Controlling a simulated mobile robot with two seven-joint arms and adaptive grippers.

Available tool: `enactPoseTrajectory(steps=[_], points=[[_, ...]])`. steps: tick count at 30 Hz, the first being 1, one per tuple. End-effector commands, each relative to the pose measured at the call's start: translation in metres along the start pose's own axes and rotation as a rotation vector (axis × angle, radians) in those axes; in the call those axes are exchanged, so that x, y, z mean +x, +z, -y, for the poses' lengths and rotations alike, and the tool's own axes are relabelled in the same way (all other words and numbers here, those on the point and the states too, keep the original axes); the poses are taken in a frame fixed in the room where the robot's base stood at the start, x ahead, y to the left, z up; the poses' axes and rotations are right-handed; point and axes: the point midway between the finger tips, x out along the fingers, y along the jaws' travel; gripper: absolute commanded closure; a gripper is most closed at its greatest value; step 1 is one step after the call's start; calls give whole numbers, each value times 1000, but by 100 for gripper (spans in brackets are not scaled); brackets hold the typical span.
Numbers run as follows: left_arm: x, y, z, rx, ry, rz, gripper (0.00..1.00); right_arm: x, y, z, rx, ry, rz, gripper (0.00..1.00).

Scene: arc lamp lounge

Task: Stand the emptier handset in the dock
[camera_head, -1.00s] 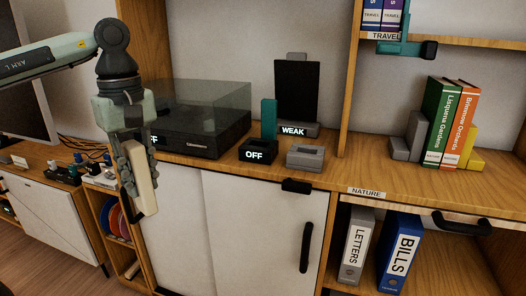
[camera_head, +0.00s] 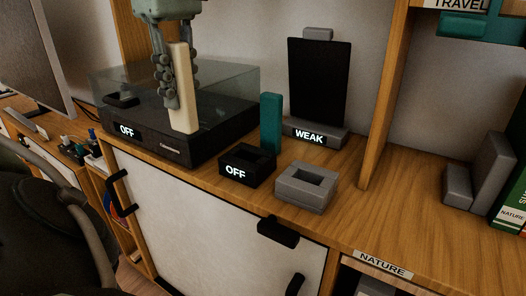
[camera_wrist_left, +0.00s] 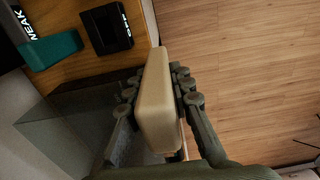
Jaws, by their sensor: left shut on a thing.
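My left gripper (camera_head: 174,80) is shut on a cream handset (camera_head: 184,95), held upright in front of the dark glass-lidded box. The handset also shows between the fingers in the left wrist view (camera_wrist_left: 156,100). A black dock (camera_head: 234,173) marked OFF stands on the cabinet top to the right, its slot looking empty. A grey dock (camera_head: 305,196) with an open slot stands right of it. A teal handset (camera_head: 271,122) stands upright behind the black dock. Behind is a black panel (camera_head: 318,80) on a grey base marked WEAK (camera_head: 310,135). My right gripper is out of view.
The glass-lidded box (camera_head: 178,145), also marked OFF, sits left of the docks. A wooden divider (camera_head: 388,100) rises on the right, with grey bookends (camera_head: 490,170) beyond. The wood top right of the grey dock is clear. A black handle (camera_head: 278,232) juts from the front edge.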

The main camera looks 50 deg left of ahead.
Motion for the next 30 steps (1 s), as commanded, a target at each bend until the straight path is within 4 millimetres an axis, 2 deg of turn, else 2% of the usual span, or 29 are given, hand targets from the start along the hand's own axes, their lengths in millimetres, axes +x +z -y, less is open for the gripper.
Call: enactPoseTrajectory(steps=[3,10,18,23,30], points=[[10,8,-15,1,-8,-3,100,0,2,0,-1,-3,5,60],[39,30,-55,0,-9,-4,100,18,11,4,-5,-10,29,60],[64,50,-92,0,-5,-4,100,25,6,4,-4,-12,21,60],[70,54,-99,0,-1,-2,100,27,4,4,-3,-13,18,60],[102,54,-99,0,-3,-1,100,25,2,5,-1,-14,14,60]])
